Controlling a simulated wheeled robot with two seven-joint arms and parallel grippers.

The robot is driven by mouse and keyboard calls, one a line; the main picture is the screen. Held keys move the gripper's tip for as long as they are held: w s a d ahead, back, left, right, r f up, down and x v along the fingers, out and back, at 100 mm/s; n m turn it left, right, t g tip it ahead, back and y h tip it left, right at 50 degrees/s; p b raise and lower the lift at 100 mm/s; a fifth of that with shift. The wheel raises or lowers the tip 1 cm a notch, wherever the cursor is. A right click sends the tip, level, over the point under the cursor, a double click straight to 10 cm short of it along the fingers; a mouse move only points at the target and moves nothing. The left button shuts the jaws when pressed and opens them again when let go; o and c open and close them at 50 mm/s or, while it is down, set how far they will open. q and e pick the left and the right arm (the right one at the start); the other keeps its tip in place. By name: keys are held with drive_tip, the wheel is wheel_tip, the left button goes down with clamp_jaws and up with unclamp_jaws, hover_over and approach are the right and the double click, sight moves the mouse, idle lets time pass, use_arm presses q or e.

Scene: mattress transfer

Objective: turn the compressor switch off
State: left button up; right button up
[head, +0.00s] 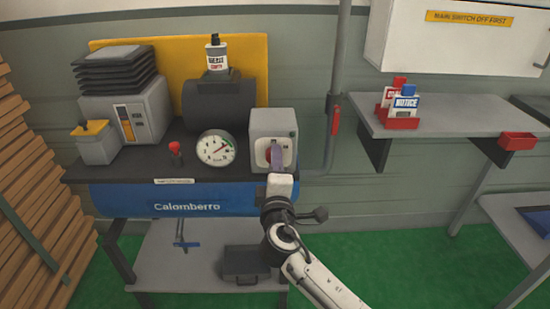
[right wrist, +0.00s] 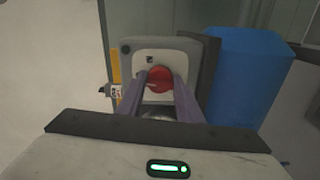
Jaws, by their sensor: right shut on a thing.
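The compressor switch is a red knob on a grey switch box (head: 286,121) at the right end of the compressor. My right gripper (head: 276,155) is at the front of the box and covers most of the knob in the head view. In the right wrist view, the red knob (right wrist: 160,80) sits between the two purple fingers, and the gripper is shut on it. The blue compressor tank (head: 140,198) carries the name "Calomberro"; a blue surface (right wrist: 245,75) also shows in the right wrist view. My left gripper is not in view.
A pressure gauge (head: 216,148) and a small red-topped valve (head: 175,150) stand left of the box. A grey pipe (head: 335,90) with a red handle runs up the wall to its right. A shelf (head: 450,122) at right holds a red holder with notice tags.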

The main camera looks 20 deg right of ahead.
drive_tip(key=shift+n, duration=0.5)
drive_tip(key=shift+p, duration=0.3)
drive_tip(key=o, duration=1)
drive_tip(key=shift+o, duration=0.2)
drive_tip(key=shift+s, duration=0.1)
drive_tip(key=v, duration=1)
drive_tip(key=shift+b, duration=0.4)
drive_tip(key=shift+s, duration=0.1)
